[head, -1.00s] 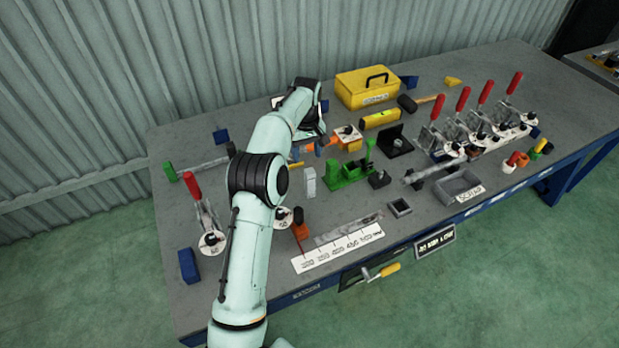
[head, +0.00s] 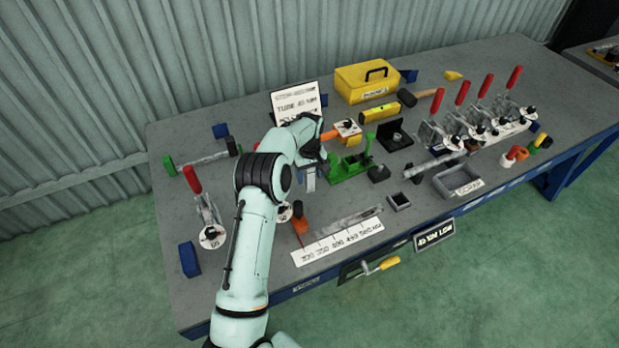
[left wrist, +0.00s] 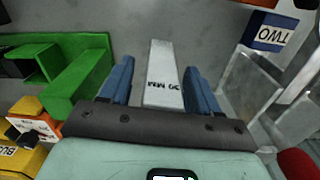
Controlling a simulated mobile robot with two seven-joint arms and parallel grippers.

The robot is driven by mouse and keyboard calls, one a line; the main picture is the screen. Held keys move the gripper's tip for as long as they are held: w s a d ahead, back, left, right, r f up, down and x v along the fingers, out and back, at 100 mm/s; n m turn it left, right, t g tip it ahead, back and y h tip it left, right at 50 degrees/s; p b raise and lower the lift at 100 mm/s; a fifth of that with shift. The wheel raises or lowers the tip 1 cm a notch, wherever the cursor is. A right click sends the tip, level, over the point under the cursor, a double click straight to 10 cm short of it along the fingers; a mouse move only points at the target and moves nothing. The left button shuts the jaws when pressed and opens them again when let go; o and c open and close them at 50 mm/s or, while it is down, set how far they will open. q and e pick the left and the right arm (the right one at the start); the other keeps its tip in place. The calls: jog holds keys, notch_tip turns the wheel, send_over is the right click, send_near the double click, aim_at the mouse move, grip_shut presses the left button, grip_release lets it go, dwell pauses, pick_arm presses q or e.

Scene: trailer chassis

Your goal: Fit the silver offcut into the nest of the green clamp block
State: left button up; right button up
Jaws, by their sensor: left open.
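The silver offcut (head: 309,181) stands on the bench just left of the green clamp block (head: 350,163). My left gripper (left wrist: 162,82) is open, with its blue fingers on either side of the offcut. In the left wrist view the offcut (left wrist: 164,62), marked 30 MM, lies between the fingers with visible gaps on both sides. The green clamp block (left wrist: 80,80) is at the left of that view. In the head view my arm hides the offcut's upper part and most of the gripper. My right gripper is not in view.
An orange clamp with a white plate (head: 347,128) stands behind the green block. A sign (head: 293,97) stands behind my wrist. A black square socket (head: 398,201) and a printed scale strip (head: 335,242) lie in front. A yellow toolbox (head: 366,84) is at the back.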

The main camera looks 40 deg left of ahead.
pick_arm(q)
jog(key=c, duration=1.1)
jog(key=shift+r, duration=0.15)
